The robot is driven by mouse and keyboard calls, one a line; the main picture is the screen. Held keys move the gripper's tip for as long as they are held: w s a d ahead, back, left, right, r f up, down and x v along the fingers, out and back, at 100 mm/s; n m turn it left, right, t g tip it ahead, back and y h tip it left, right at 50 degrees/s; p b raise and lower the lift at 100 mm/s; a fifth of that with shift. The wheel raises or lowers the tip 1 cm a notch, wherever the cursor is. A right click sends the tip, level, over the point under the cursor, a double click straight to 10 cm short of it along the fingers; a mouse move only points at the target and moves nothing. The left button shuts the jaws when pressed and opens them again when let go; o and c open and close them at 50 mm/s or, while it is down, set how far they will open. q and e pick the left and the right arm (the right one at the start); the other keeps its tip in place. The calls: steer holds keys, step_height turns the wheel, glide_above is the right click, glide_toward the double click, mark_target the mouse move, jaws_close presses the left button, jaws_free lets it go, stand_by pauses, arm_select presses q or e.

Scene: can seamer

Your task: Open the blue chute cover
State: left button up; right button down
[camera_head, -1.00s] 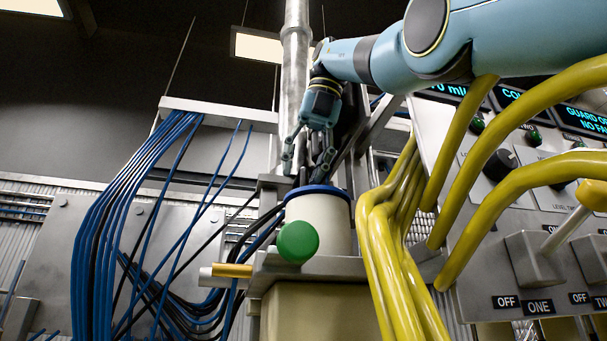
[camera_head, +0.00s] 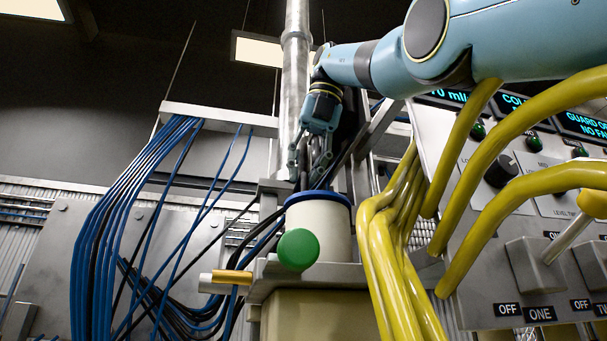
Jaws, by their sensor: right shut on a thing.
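The blue chute cover (camera_head: 318,196) shows as a thin blue rim on top of a cream cylinder (camera_head: 322,228). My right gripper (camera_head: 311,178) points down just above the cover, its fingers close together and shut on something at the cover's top. The thing between the fingertips is too small and dark to make out. The cover looks level and seated on the cylinder. My left gripper is not in view.
A green round knob (camera_head: 297,249) sits at the cylinder's front. Thick yellow hoses (camera_head: 380,270) and a control panel (camera_head: 520,230) crowd the right. Blue and black cables (camera_head: 100,230) hang at the left. A metal pipe (camera_head: 296,80) rises behind the gripper.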

steer(key=shift+w+d+r+p, duration=0.1)
steer(key=shift+d+r+p, duration=0.25)
steer(key=shift+r, duration=0.2)
steer(key=shift+d+r+p, duration=0.25)
steer(key=shift+r+p, duration=0.2)
steer(key=shift+r, duration=0.1)
steer(key=shift+d, duration=0.15)
steer(key=shift+f, duration=0.2)
steer(key=c, duration=1.6)
jaws_free()
steer(key=shift+c, duration=0.2)
steer(key=o, duration=0.3)
steer(key=shift+w+d, duration=0.1)
steer(key=shift+d, duration=0.2)
steer(key=shift+a, duration=0.2)
steer(key=shift+f, duration=0.1)
